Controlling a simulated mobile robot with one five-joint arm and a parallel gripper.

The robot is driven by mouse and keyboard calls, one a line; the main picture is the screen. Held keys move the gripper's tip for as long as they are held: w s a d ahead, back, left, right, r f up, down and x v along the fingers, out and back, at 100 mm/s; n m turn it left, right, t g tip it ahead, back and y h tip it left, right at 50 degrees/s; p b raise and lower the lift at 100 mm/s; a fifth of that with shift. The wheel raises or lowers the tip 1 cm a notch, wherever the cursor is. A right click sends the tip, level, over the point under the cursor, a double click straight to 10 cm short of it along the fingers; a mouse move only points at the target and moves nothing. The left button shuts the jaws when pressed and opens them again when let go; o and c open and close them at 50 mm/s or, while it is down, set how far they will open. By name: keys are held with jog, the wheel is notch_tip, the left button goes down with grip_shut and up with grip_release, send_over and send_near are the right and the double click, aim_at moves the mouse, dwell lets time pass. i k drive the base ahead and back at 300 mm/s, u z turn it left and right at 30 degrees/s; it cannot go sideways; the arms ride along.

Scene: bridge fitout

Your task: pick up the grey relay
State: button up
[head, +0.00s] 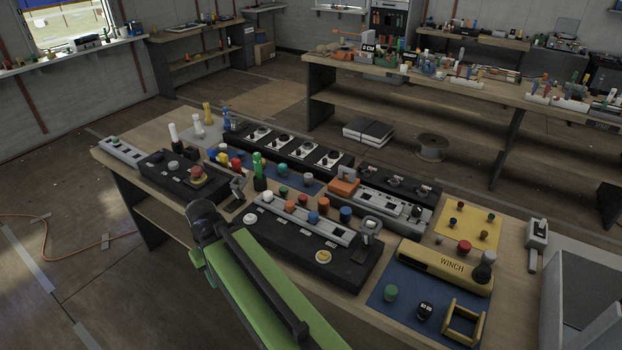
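I cannot clearly pick out the grey relay among the small parts on the near workbench (518,290). At this size I cannot tell whether either is the relay. My green arm rises from the bottom of the head view, in front of the bench, and hides part of its near edge. I cannot see my gripper's fingers.
A yellow winch box (446,266) and a yellow frame (463,323) stand on a blue mat (384,308) at the right. A black box with a red button (196,174) is at the left. A grey cabinet (580,300) stands right of the bench. Floor is open at the left.

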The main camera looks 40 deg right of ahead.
aim_at(308, 178)
jog(key=i, duration=0.95)
jog(key=u, duration=0.05)
